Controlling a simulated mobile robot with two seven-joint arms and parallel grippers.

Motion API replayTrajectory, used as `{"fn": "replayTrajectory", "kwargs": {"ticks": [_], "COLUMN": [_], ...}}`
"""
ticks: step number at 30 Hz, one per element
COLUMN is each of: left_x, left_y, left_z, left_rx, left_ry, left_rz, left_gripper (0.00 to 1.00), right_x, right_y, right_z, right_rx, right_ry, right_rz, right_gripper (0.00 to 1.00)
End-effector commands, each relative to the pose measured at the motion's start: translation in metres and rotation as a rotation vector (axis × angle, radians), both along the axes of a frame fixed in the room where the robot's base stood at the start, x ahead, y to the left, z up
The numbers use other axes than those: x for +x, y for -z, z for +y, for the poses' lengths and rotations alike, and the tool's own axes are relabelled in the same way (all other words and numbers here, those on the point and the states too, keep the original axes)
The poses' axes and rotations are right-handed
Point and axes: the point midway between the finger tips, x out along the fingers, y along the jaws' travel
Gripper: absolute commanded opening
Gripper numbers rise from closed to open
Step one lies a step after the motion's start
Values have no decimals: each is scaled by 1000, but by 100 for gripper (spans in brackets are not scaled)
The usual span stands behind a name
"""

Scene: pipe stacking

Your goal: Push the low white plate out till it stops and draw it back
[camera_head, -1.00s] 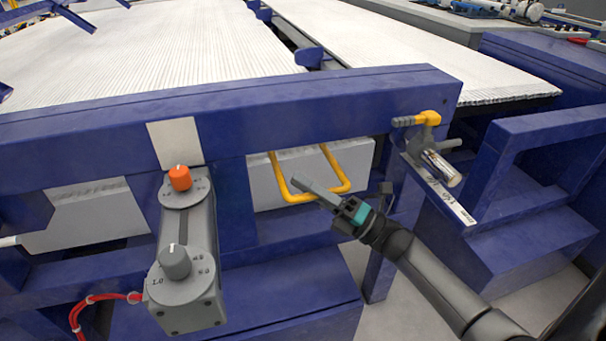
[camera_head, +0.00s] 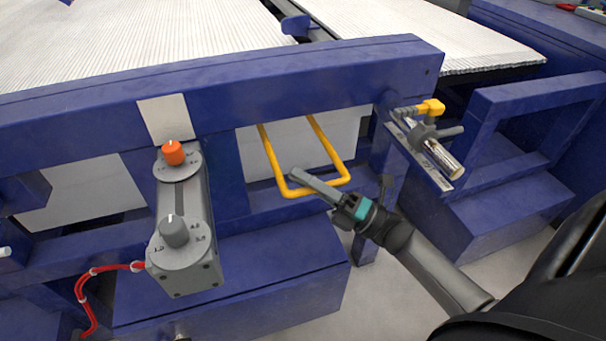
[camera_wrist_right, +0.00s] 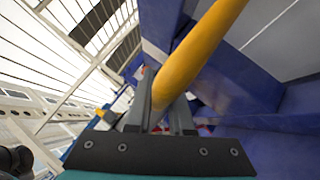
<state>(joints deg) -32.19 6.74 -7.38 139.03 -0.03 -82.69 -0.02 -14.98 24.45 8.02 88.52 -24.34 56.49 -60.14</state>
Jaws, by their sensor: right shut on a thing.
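The low white plate (camera_head: 349,130) shows partly under the blue front beam, whose edge hides the upper part. A yellow U-shaped handle (camera_head: 273,165) sticks out toward me in front of it. Where the handle joins the plate is hidden. My right gripper (camera_head: 318,187) is shut on the handle's crossbar near its middle. In the right wrist view the yellow bar (camera_wrist_right: 195,60) runs between the fingers (camera_wrist_right: 163,108). My left gripper is not in view.
A grey control box with an orange knob (camera_head: 173,153) and red cables stands left of the handle. A yellow-handled valve (camera_head: 430,107) is close to the right. Blue beams (camera_head: 220,85) and a lower blue block (camera_head: 240,275) surround the opening. White ribbed beds lie behind.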

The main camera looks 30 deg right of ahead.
Motion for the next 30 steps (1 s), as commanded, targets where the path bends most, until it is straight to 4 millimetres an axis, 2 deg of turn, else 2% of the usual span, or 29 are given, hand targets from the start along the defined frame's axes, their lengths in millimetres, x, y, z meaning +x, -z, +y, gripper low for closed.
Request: {"fn": "replayTrajectory", "kwargs": {"ticks": [2,3,10,23,26,30], "left_x": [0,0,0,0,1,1], "left_y": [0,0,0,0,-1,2], "left_z": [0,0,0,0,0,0], "left_rx": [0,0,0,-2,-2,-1], "left_ry": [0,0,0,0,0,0], "left_rz": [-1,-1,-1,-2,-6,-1], "left_gripper": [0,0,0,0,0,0], "right_x": [-4,-4,-2,-3,-10,-30], "right_y": [2,2,1,1,5,16], "right_z": [3,3,2,0,-6,-21], "right_rx": [-2,-2,-2,-2,-2,-3], "right_ry": [-12,-12,-9,-5,-5,-3], "right_rz": [1,2,0,0,1,5], "right_gripper": [0,24,50,50,50,50]}}
